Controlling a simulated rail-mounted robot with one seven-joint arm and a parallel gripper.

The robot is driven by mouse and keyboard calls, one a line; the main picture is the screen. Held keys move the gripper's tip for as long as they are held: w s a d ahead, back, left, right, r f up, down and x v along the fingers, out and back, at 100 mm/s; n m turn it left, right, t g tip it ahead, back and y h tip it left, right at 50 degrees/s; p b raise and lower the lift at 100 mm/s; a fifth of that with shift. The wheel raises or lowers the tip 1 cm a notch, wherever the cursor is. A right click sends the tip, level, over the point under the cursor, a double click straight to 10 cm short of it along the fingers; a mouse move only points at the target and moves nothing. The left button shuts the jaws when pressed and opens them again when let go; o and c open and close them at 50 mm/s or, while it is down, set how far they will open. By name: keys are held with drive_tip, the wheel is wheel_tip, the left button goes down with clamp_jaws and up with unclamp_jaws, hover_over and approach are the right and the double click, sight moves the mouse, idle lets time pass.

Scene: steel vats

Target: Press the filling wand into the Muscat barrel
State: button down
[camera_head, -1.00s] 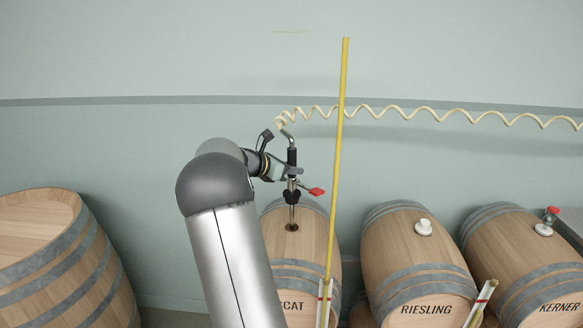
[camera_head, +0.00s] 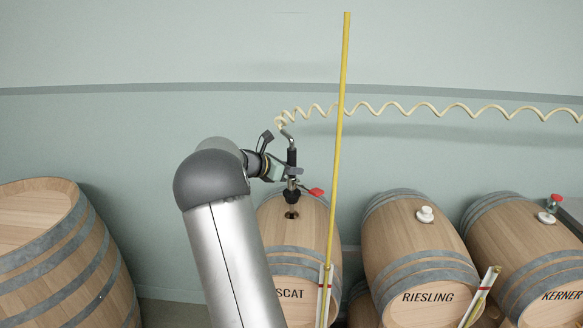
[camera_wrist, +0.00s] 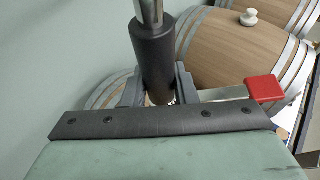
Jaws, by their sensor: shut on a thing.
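The filling wand (camera_head: 291,160) has a black grip, a red lever (camera_head: 316,192) and a steel tube. My gripper (camera_head: 292,174) is shut on the wand's black grip, holding it nearly upright. In the wrist view the grip (camera_wrist: 154,50) stands between my fingers (camera_wrist: 155,90). The Muscat barrel (camera_head: 283,232) lies below, its label partly hidden by my arm. A black cone on the tube sits a little above the hole.
A yellow rod (camera_head: 338,150) stands upright just right of the wand. A coiled cream hose (camera_head: 430,108) runs right from the wand's top. The Riesling barrel (camera_head: 410,245) with a white bung and the Kerner barrel (camera_head: 515,245) are to the right. Another barrel (camera_head: 50,250) is at left.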

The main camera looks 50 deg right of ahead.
sight(288, 190)
drive_tip(key=shift+f+b, duration=1.15)
drive_tip(key=shift+f, duration=0.85)
drive_tip(key=shift+f+b, duration=0.7)
drive_tip(key=shift+f, duration=1.05)
drive_tip(key=c, duration=1.1)
unclamp_jaws()
drive_tip(key=shift+a, duration=0.1)
drive_tip(key=b+v, duration=0.2)
drive_tip(key=v, duration=1.5)
drive_tip(key=shift+w+a, duration=0.1)
